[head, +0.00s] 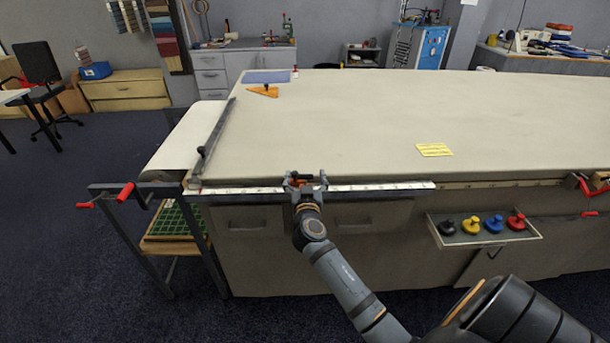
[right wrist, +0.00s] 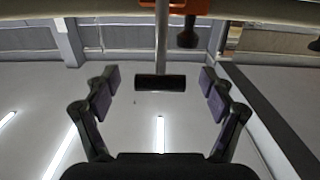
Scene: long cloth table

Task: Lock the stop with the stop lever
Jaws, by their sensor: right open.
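My right gripper (head: 306,180) is at the table's front edge, over the measuring rail (head: 380,186). It is open; the right wrist view shows its two fingers (right wrist: 160,80) apart. Between them is a short black bar (right wrist: 150,83) on the end of a grey rod, with gaps on both sides. The rod runs up to an orange part (right wrist: 200,6) at the top of that view, with a black knob (right wrist: 187,39) beside it. In the head view the gripper mostly hides this spot, and I cannot tell which part is the stop lever. My left gripper is not in view.
A long bar (head: 213,138) lies along the table's left end. A yellow note (head: 434,150) and an orange triangular piece (head: 263,91) lie on the cloth (head: 370,120). A tray (head: 490,238) with several coloured knobs hangs at the front. Red-handled cranks (head: 125,192) stick out at left.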

